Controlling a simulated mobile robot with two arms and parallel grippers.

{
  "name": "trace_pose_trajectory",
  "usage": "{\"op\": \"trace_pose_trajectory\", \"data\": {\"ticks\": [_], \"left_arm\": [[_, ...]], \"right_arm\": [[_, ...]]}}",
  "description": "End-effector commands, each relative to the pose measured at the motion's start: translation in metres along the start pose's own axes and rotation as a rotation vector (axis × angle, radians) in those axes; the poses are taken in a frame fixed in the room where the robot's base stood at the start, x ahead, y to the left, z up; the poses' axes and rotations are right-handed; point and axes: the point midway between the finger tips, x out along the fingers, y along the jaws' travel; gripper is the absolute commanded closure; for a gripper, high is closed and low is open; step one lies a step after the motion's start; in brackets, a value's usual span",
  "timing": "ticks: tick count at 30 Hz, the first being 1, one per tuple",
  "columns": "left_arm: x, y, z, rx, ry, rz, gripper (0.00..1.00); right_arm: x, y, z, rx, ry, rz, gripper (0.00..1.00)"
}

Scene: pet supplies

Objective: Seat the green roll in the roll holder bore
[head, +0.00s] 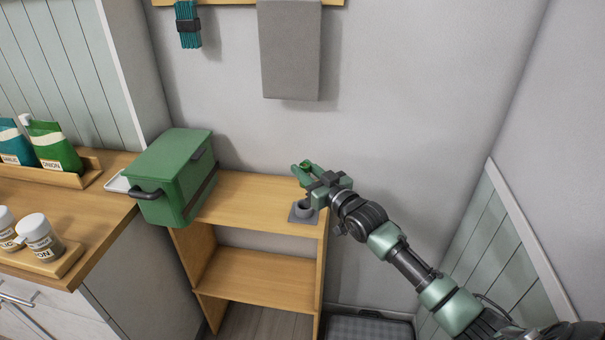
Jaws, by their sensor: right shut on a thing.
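The roll holder (293,217) is a small grey square base with a round upright cup, near the right end of the wooden shelf unit's top. My right gripper (306,180) reaches in from the right and is just above the holder. It is shut on the green roll (305,165), which shows only as a small green piece at the fingers. The gripper hides much of the roll, and its lower end and the inside of the bore cannot be made out. I cannot tell whether roll and holder touch. My left gripper is not in view.
A green lidded box (172,180) stands on the left of the shelf top (250,195). A grey towel (289,50) and a teal bundle (188,25) hang on the wall behind. Bottles and jars (40,235) stand on the left counter. The shelf between box and holder is clear.

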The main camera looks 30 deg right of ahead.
Motion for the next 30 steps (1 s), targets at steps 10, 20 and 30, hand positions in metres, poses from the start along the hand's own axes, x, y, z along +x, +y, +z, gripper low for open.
{"op": "trace_pose_trajectory", "data": {"ticks": [10,20,30], "left_arm": [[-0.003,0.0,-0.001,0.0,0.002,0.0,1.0],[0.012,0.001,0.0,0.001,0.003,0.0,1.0],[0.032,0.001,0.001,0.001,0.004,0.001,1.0]], "right_arm": [[0.0,0.0,-0.001,-0.001,0.0,0.001,1.0],[0.0,0.0,0.023,-0.002,-0.002,0.002,1.0],[0.0,0.0,0.053,-0.002,-0.001,0.002,1.0]]}}
